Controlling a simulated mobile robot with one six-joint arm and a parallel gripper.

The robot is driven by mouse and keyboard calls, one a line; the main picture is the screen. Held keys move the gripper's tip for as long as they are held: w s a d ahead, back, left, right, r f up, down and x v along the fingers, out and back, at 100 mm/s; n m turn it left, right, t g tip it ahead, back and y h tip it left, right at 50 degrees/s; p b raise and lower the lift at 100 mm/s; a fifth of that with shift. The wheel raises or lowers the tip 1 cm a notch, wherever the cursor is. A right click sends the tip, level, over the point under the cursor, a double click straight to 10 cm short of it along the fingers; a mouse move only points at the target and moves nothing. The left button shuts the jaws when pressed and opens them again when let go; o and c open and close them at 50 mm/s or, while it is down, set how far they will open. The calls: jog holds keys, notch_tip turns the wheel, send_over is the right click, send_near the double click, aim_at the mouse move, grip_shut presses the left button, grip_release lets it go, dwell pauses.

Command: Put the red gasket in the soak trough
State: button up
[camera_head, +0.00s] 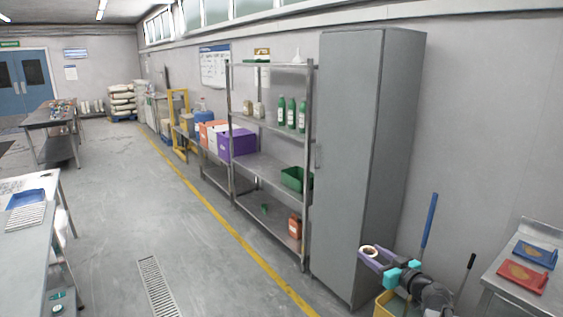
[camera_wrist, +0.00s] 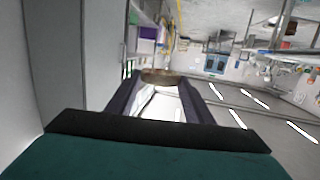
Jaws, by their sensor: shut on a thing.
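My gripper (camera_head: 371,256) is at the lower right of the head view, in front of the tall grey cabinet. I cannot tell which container is the soak trough. A blue tray (camera_head: 25,198) lies on the left table, and a green bin (camera_head: 292,179) stands on the metal shelf.
The grey cabinet (camera_head: 362,150) stands close behind my gripper. A yellow bucket (camera_head: 384,306) is beneath my arm.

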jog(key=s+a+f+n+g+y, duration=0.2)
jog(key=s+a+n+g+y, duration=0.3)
jog(key=s+a, duration=0.4)
jog(key=a+n+y, duration=0.1)
jog(key=a, duration=0.3)
jog(key=shift+s+f+g+y, duration=0.2)
jog(key=shift+s+g+y, duration=0.1)
jog(key=shift+s, duration=0.1)
jog(key=shift+a, duration=0.2)
